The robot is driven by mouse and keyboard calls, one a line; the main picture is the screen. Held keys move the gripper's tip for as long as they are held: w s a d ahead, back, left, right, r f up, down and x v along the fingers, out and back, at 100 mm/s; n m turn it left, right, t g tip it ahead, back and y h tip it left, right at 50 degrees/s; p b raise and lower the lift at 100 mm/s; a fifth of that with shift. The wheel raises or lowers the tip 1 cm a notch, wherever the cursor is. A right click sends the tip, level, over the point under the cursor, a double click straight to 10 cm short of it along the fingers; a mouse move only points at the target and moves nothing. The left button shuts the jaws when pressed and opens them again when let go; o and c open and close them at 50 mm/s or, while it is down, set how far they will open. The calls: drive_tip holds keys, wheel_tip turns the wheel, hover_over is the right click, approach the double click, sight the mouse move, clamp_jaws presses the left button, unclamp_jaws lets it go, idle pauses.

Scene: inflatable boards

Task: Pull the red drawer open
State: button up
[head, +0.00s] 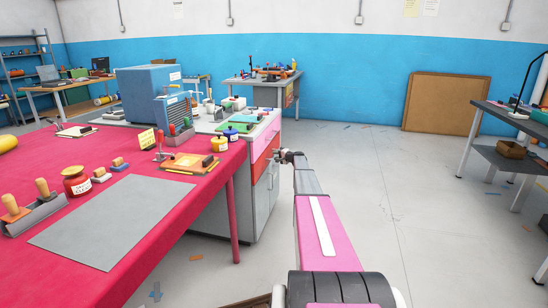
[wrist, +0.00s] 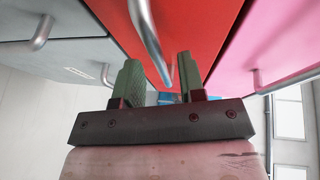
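My gripper (head: 284,156) is at the cabinet's drawer end in the head view. In the wrist view my gripper (wrist: 160,82) is open, its two green fingers apart. The handle's lower end shows between the fingers, nearer the right one; I cannot tell whether they touch. In the head view my gripper partly hides the drawer front.
A red-covered table (head: 120,245) with stamps and jars stands at the left. The floor (head: 365,180) right of my arm is mostly clear. A grey workbench (head: 500,120) stands at the far right.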

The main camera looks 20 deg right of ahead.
drive_tip(key=shift+x, duration=1.15)
clamp_jaws()
drive_tip(key=s+d, duration=1)
drive_tip(key=d, duration=0.5)
drive_tip(key=s+d, duration=1.1)
drive_tip(key=d, duration=0.5)
drive_tip(key=shift+d, duration=0.25)
drive_tip(key=shift+s, duration=0.15)
unclamp_jaws()
